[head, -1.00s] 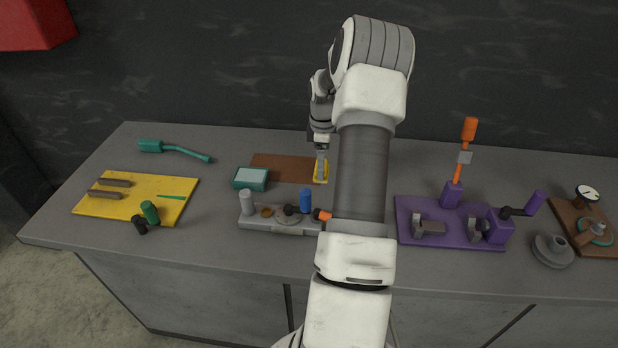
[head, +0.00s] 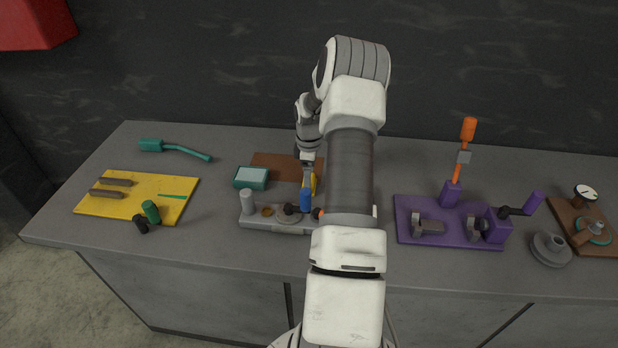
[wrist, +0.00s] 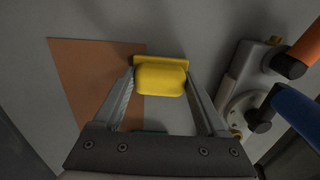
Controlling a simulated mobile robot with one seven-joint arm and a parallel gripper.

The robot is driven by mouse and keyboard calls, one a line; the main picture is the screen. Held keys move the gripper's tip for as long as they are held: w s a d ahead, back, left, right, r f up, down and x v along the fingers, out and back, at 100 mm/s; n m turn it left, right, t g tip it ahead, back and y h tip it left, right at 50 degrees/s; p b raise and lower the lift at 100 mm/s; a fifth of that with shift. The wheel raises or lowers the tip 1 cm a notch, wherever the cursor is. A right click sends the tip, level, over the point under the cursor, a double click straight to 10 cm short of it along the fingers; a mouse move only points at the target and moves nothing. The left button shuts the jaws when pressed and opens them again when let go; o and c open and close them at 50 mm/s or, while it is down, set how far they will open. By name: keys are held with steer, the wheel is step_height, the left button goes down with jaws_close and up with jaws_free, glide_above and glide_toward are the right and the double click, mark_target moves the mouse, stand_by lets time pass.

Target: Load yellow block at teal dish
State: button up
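The yellow block (wrist: 160,80) sits between the two fingertips of my gripper (wrist: 160,76) in the wrist view, with a finger against each side. A wider flange shows along its far edge. In the head view the block (head: 313,182) shows below my gripper (head: 308,175), partly hidden by my arm, near the brown mat's right edge. The teal dish (head: 250,178) stands to the left, a rectangular dish with a paler inside that looks empty. A sliver of teal (wrist: 150,131) shows in the wrist view, mostly hidden by my gripper body.
A brown mat (head: 283,166) lies behind the dish. A grey fixture (head: 270,222) with a blue post and an orange knob stands close in front. A yellow board (head: 120,207) and teal tool (head: 175,149) lie left; a purple fixture (head: 450,236) stands right.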

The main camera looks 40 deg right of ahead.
steer(key=o, duration=0.4)
steer(key=shift+c, duration=0.2)
step_height(320, 180, up, 17)
steer(key=b, duration=0.1)
steer(key=shift+w+d+r, duration=0.15)
steer(key=shift+w+r, duration=0.05)
